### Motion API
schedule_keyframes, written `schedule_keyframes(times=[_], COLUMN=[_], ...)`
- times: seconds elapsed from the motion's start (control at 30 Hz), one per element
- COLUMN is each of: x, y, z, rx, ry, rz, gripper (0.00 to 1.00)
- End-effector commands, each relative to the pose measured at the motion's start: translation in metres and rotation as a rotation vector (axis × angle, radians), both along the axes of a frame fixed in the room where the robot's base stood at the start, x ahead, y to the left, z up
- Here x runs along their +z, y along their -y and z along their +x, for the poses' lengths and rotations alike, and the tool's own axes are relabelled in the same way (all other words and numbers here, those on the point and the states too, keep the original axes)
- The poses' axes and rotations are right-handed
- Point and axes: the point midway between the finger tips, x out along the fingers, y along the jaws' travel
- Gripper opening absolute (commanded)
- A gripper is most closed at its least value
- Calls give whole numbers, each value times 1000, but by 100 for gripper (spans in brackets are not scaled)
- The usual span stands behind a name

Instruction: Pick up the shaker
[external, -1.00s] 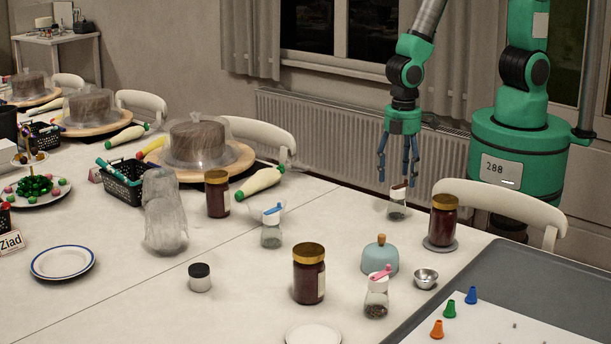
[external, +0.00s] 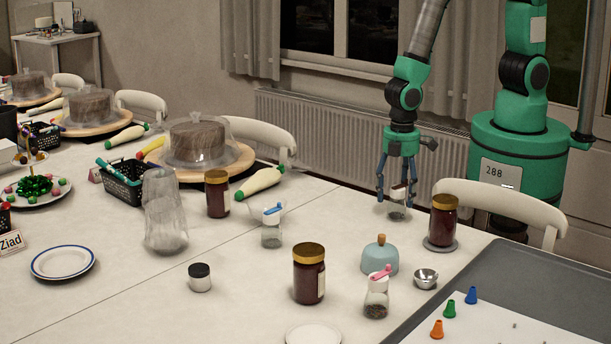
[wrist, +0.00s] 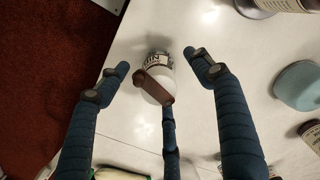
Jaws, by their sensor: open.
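A small clear shaker (external: 397,204) with a white top and a brown flip lid stands at the table's far edge in the external view. In the wrist view the shaker (wrist: 157,84) shows from above, its brown lid across the white top and a printed label on its side. My gripper (external: 396,195) is open, pointing down, with its fingers spread around the upper part of the shaker. In the wrist view the fingers of my gripper (wrist: 163,72) lie to the left, right and below the shaker, with gaps at left and right. Contact with the lower finger is unclear.
A dark jar (external: 443,222) on a grey coaster stands right of the shaker. A blue-lidded shaker (external: 271,232), a pink-lidded shaker (external: 376,300), a pale blue dome (external: 380,258) and another jar (external: 309,276) stand nearer. A chair back (external: 505,203) is behind the table.

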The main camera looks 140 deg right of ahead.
Motion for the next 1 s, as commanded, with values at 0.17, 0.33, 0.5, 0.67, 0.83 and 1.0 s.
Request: schedule_keyframes(times=[0.17,0.33,0.5,0.67,0.83,1.0], x=[-24,-37,-39,-39,-39,-39], y=[1,2,2,2,2,2], z=[-1,-1,0,-1,-1,-1], rx=[0,-1,-1,-1,-1,-1], ry=[-2,2,3,3,2,2], rz=[1,-1,-2,-2,-1,-1], gripper=[66,66,66,66,66,54])
